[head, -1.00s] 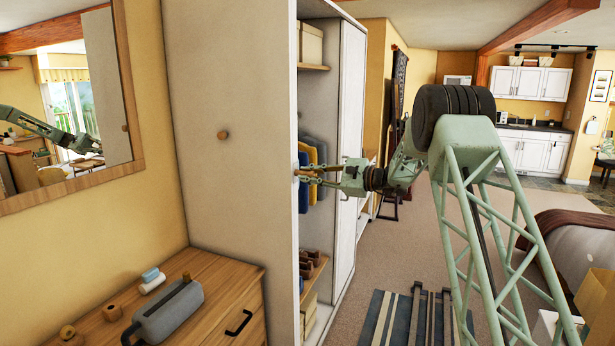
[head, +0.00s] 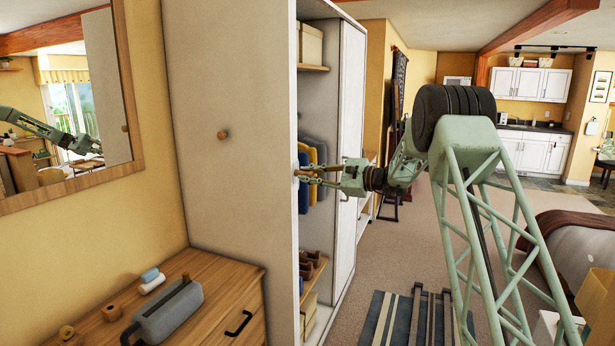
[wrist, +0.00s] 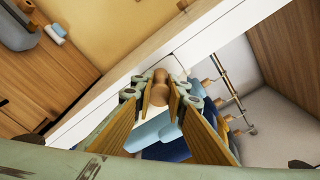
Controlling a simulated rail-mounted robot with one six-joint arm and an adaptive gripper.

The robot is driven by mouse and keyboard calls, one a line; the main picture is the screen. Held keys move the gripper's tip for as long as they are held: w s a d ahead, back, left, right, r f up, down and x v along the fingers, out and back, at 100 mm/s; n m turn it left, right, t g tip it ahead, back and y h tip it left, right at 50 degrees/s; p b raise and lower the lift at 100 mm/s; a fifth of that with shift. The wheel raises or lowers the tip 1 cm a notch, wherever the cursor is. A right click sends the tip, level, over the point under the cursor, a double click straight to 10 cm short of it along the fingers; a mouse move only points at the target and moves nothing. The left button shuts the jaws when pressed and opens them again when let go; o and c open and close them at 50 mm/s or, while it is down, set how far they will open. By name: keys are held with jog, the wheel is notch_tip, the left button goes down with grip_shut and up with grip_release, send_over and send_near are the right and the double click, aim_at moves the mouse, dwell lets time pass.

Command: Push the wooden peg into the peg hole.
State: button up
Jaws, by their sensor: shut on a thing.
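The wooden peg (wrist: 159,95) is a rounded brown piece between the fingertips in the wrist view, its rounded end toward the white panel edge. My gripper (head: 302,174) is shut on it at the front edge of the tall white wardrobe side panel (head: 240,70). The wrist view shows the fingers (wrist: 160,90) with brown wood-coloured pads on both sides of the peg. The peg hole cannot be made out, and I cannot tell how far the peg is in. Another round wooden peg (head: 223,134) sticks out of the panel's outer face.
Blue and yellow clothes (head: 312,170) hang inside the open wardrobe, close behind my gripper. A wooden dresser (head: 200,268) at lower left holds a grey caddy (head: 168,312), wooden rings and small rolls. A mirror (head: 75,110) hangs on the left wall.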

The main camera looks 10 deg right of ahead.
jog(key=shift+a+r, duration=0.15)
jog(key=o, duration=0.9)
jog(key=shift+a, duration=0.25)
jog(key=shift+c, duration=0.2)
jog(key=shift+o, duration=0.3)
jog(key=shift+d, duration=0.2)
jog(key=shift+o, duration=0.4)
jog(key=o, duration=0.4)
jog(key=shift+d, duration=0.2)
jog(key=shift+b+v, duration=0.95)
jog(key=shift+v, duration=2.4)
